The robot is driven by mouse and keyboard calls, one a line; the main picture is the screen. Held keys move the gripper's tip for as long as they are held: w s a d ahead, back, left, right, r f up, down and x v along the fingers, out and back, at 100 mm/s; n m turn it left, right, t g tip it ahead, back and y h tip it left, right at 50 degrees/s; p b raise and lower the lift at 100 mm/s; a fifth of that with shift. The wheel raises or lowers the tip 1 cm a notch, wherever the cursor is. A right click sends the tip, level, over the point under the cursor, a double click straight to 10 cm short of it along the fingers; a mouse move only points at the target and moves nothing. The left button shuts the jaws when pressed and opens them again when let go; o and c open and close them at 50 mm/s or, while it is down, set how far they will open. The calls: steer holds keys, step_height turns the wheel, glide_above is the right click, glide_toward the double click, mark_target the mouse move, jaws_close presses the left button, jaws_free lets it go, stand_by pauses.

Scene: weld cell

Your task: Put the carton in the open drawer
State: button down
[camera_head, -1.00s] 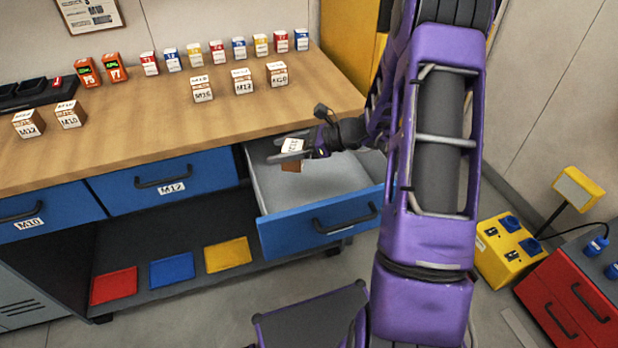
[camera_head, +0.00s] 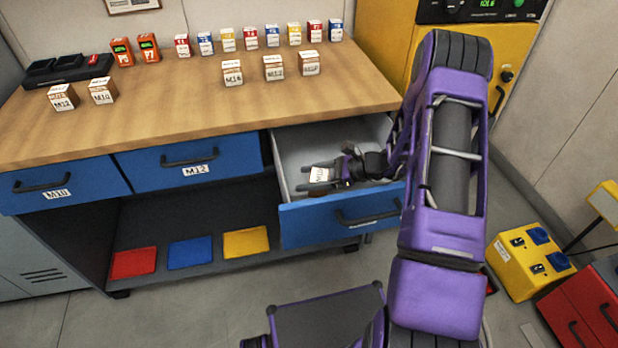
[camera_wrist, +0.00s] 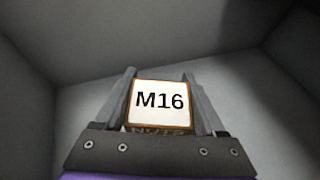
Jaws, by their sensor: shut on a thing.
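The carton (camera_wrist: 160,103) is a small box with a white face marked M16, seen close up in the wrist view. My gripper (camera_wrist: 160,95) is shut on it, one finger on each side. In the head view the carton (camera_head: 319,175) shows white between the fingers of my gripper (camera_head: 320,182), inside the open drawer (camera_head: 335,220). The drawer has a blue front and a grey inside. Grey walls surround the carton in the wrist view. I cannot tell whether the carton touches the drawer floor.
The wooden bench top (camera_head: 190,105) above holds several cartons and coloured boxes. Closed blue drawers (camera_head: 190,165) are to the left. Red, blue and yellow mats (camera_head: 190,252) lie on the lower shelf. A yellow box (camera_head: 530,262) stands on the floor at the right.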

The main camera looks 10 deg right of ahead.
steer(key=shift+r, duration=0.1)
steer(key=shift+f, duration=0.25)
jaws_free()
steer(key=shift+r, duration=0.15)
steer(key=shift+r, duration=0.25)
steer(key=v, duration=1.2)
steer(key=shift+s+f+p, duration=0.1)
steer(key=shift+f+p, duration=0.1)
steer(key=shift+p, duration=0.15)
